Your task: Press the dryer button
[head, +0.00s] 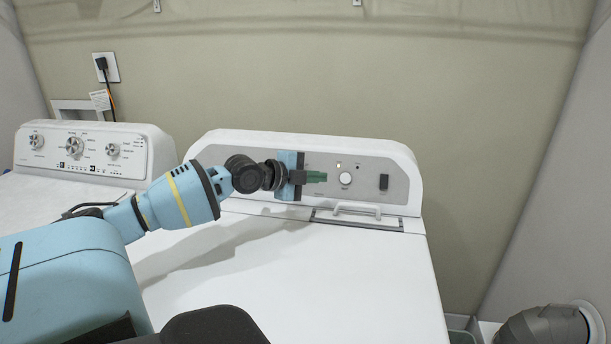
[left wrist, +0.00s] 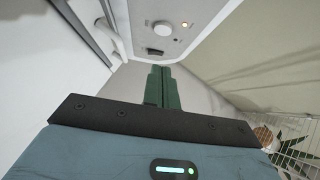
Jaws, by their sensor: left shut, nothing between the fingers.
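The white dryer (head: 290,260) stands in the middle of the head view, with a grey control panel (head: 410,182) along its back. The panel carries a round white button or knob (head: 345,178), small lights above it and a black rocker-like switch (head: 383,182). My left gripper (head: 324,177) is in front of the panel, its green fingers shut and empty, just left of the round knob. In the left wrist view, the fingertips (left wrist: 160,69) lie below the black switch (left wrist: 155,51) and the round knob (left wrist: 161,29); contact cannot be told. My right gripper is out of view.
A white washer (head: 90,152) with several knobs stands at the left. A white handle (head: 357,209) sits on the dryer top below the panel. A grey duct (head: 545,326) lies at the lower right. The dryer top is clear.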

